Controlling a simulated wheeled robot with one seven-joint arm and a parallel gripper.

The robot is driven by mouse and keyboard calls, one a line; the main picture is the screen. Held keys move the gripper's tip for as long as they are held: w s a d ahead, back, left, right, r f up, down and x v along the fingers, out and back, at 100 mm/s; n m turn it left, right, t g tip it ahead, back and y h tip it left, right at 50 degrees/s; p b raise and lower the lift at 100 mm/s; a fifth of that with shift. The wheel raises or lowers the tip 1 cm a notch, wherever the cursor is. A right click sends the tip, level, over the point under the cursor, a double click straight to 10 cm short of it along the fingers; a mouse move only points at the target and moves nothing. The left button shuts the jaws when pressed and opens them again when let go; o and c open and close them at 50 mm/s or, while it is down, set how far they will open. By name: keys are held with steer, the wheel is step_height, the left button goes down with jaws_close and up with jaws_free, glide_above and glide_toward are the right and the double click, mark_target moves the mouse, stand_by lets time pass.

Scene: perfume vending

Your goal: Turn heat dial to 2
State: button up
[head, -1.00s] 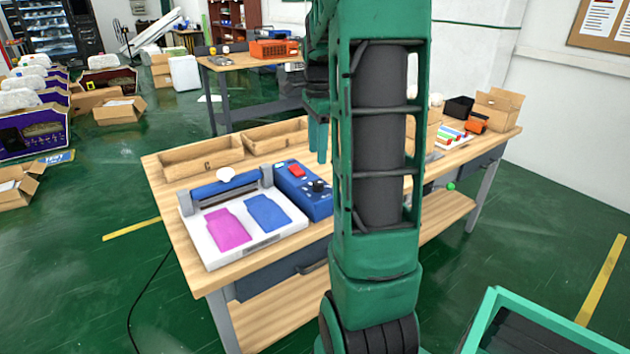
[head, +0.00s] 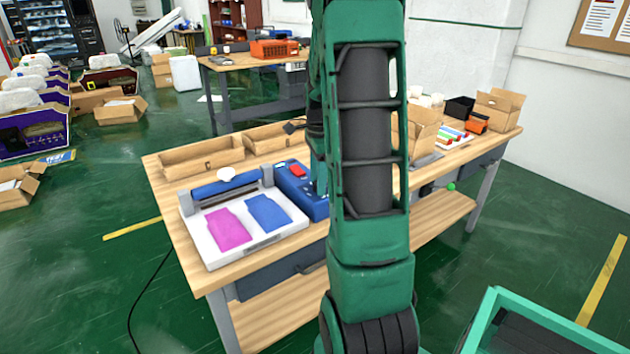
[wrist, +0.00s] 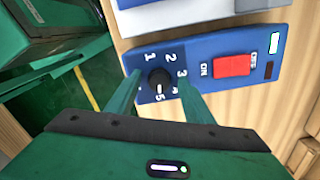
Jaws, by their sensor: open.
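The heat dial (wrist: 158,77) is a black round knob on a blue control panel (wrist: 205,60), with white numbers 1 to 5 around it. A small pale mark shows on the knob's lower side, toward the 5. My gripper (wrist: 160,75) is open, with one green finger on each side of the knob; I cannot tell whether they touch it. In the head view the blue control box (head: 293,178) stands on the wooden table, and my arm hides the dial.
A red ON/OFF switch (wrist: 232,65) sits on the panel beside the dial. A white press (head: 205,245) with pink and blue pieces stands left of the box. Wooden trays (head: 200,160) lie behind, and an open cardboard box (head: 425,128) stands to the right.

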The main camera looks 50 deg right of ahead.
steer(key=shift+c, duration=0.5)
steer(key=c, duration=0.9)
steer(key=shift+c, duration=0.2)
